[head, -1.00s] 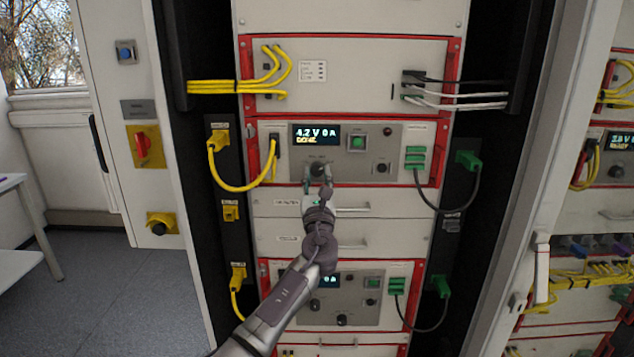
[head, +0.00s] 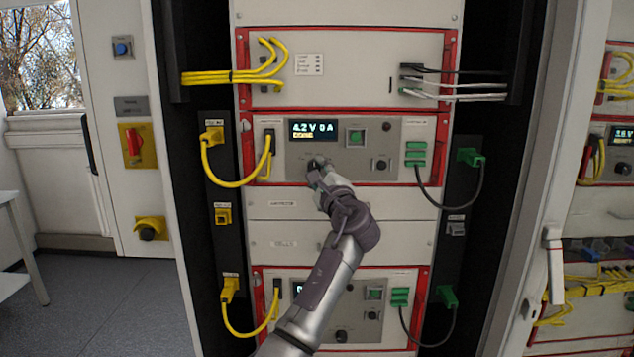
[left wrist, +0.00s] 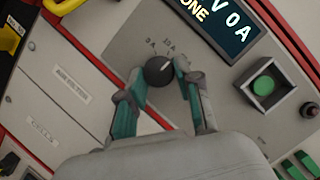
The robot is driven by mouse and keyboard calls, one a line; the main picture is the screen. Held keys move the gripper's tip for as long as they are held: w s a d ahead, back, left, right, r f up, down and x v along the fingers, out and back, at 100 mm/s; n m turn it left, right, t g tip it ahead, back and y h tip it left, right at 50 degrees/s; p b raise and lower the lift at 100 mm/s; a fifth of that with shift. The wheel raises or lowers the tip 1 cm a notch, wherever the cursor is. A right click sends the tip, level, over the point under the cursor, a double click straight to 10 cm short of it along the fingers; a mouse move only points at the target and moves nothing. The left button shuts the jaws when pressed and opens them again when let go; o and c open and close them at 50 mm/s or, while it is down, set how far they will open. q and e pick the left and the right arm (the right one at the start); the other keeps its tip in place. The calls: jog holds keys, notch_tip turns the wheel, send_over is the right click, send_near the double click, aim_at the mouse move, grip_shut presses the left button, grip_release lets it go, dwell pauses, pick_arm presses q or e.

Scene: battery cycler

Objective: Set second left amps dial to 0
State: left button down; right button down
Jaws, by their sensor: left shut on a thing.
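The left wrist view shows the dial (left wrist: 158,71) with a pale pointer line toward the picture's upper right, near the labels 0 A and 10 A. My left gripper (head: 318,172) is shut on this dial, one finger on each side, and partly hides it in the head view. The display (head: 313,131) reads 4.2 V 0 A, with a smaller highlighted line beneath. My right gripper is not in view.
Yellow cables (head: 232,185) hang at left and a black cable (head: 470,205) at right. A lower unit (head: 392,330) has similar controls. The door edge (head: 555,150) stands right.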

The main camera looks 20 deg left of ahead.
pick_arm(q)
jog(key=shift+n+g, duration=0.6)
jog(key=shift+n, duration=0.5)
jog(key=n, duration=0.1)
jog(key=n+g, duration=0.1)
jog(key=shift+d+r+n, duration=0.1)
jog(key=shift+r+n, duration=0.1)
jog(key=shift+n, duration=0.1)
jog(key=n, duration=0.1)
jog(key=n+h, duration=0.1)
jog(key=n+g+p, duration=0.1)
jog(key=n, duration=0.1)
jog(key=shift+r, duration=0.25)
jog(key=shift+n+g+h+p, duration=0.5)
jog(key=shift+n+h, duration=0.3)
jog(key=shift+n, duration=0.5)
jog(key=c, duration=0.8)
grip_release()
jog(key=v, duration=0.7)
jog(key=shift+s, duration=0.2)
